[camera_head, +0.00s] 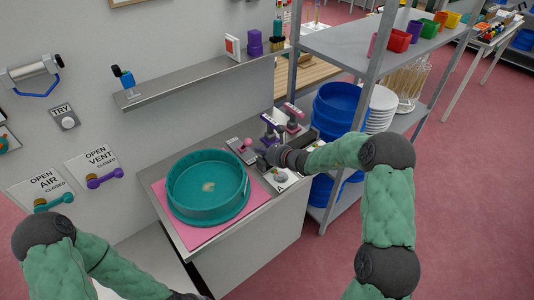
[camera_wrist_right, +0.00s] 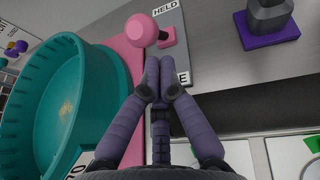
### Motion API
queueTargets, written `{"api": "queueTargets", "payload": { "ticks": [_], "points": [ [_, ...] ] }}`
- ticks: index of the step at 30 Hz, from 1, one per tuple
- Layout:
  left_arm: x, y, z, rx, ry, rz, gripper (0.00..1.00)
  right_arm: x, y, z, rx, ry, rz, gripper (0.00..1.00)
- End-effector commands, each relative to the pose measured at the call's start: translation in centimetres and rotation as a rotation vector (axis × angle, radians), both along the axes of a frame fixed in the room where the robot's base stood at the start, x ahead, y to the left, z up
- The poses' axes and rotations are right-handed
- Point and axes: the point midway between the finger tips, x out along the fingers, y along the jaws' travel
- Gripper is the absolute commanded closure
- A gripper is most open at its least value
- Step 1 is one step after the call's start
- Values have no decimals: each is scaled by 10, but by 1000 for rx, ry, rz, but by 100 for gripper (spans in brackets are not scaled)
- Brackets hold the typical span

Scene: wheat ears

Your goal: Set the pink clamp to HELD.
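The pink clamp (camera_wrist_right: 140,31) is a round pink knob on a short stem, rising from a small pink base on a grey plate. The plate (camera_wrist_right: 178,18) reads HELD at its far end; a second word near my fingers is mostly hidden, with only an E showing.
The round teal basin (camera_head: 215,211) stands on a pink mat (camera_head: 186,233), left of my right fingers. Purple and pink clamp-like devices (camera_head: 270,128) stand behind on the counter. A metal shelf post (camera_head: 352,120) and blue tubs (camera_head: 336,100) are close on the right.

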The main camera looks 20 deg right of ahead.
Motion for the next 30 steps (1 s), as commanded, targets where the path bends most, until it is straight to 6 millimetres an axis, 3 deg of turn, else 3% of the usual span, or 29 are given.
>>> {"api": "queueTargets", "payload": {
  "ticks": [17,30],
  "points": [
    [0,0,-1,0,0,0,58,9,5,-3,0,0,0,100],
    [0,0,19,0,0,0,58,8,5,3,-14,40,0,100]
  ]
}}
